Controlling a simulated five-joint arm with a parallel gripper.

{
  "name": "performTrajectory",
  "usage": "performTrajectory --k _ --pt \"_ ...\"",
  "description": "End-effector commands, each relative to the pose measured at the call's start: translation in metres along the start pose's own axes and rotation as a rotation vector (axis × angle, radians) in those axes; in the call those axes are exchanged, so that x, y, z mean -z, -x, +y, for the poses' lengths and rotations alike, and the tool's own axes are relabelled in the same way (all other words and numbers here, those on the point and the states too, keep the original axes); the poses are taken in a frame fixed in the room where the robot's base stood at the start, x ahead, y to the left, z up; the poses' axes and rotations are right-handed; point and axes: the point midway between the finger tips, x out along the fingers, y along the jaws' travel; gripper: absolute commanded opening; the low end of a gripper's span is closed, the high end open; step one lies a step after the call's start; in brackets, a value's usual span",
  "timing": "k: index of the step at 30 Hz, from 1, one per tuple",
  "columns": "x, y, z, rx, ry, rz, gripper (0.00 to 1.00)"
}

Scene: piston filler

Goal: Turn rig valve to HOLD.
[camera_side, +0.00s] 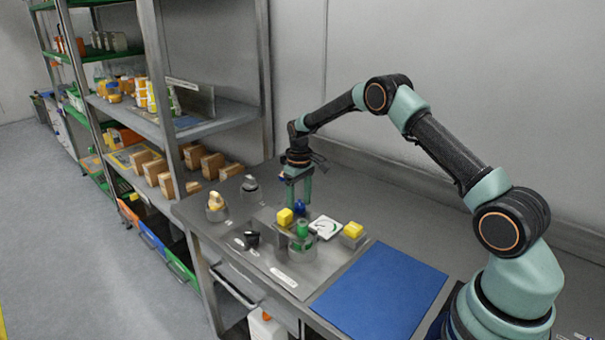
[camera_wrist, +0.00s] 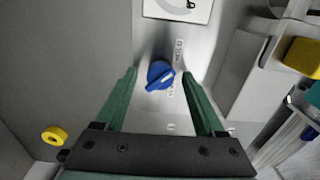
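The line runs slantwise, from lower left to upper right in the wrist view. A small printed label (camera_wrist: 179,55) stands beside the knob; its words are too small to read surely. My gripper (camera_side: 297,197) points down over the knob, which also shows in the side view (camera_side: 300,208). Its green fingers are apart, one on each side of the knob in the wrist view, with visible gaps. Nothing is held. I cannot tell the exact fingertip height.
A white gauge plate (camera_side: 326,227) lies close to the knob. A black knob (camera_side: 252,240) is farther left. The blue mat (camera_side: 380,290) is bare.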

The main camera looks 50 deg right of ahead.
Motion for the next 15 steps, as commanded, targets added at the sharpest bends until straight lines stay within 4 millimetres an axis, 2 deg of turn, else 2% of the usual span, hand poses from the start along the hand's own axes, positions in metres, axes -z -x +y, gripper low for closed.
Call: performTrajectory --k 7,11,15 --pt "0.000 0.009 0.000 0.000 -0.001 0.001 0.71" --pt "0.001 0.030 0.000 -0.001 -0.001 0.004 0.71" --pt "0.001 0.060 0.000 -0.001 0.000 0.005 0.71"
